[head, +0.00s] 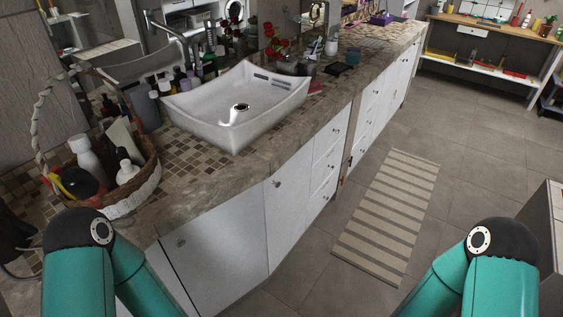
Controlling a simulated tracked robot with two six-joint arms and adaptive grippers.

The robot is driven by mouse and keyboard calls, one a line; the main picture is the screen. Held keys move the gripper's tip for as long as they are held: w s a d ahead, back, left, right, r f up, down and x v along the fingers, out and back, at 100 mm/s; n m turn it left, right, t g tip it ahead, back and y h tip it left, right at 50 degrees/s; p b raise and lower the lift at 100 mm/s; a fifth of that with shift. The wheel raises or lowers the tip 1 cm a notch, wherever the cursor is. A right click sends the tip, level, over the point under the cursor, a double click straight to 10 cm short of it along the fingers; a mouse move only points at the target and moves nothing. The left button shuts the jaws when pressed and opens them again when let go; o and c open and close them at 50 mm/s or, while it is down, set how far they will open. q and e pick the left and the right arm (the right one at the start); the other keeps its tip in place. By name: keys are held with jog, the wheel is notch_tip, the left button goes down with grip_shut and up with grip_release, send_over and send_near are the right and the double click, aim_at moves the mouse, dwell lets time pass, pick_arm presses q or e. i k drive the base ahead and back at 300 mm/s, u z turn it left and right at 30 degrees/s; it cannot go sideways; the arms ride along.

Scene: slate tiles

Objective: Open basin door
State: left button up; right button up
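A white vessel basin (237,107) stands on the long stone counter. Below it is a white cabinet front. One cabinet door (222,254) with a small round knob near its upper left corner appears shut. A second door (292,209), to its right, also has a round knob near its top left and appears shut. My teal arms show at the bottom left and bottom right of the head view, in front of the counter. Neither gripper is in the picture.
A wicker basket (139,190) with bottles stands on the counter's left end. Drawers (325,168) continue to the right. A striped rug (388,215) lies on the tiled floor. A wooden shelf unit (486,50) stands at the back right.

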aim_at(286, 192)
jog(key=z, duration=0.15)
jog(key=i, duration=0.9)
jog(key=u, duration=1.2)
jog(key=k, duration=0.75)
jog(key=u, duration=0.25)
jog(key=i, duration=0.75)
jog(key=z, duration=0.15)
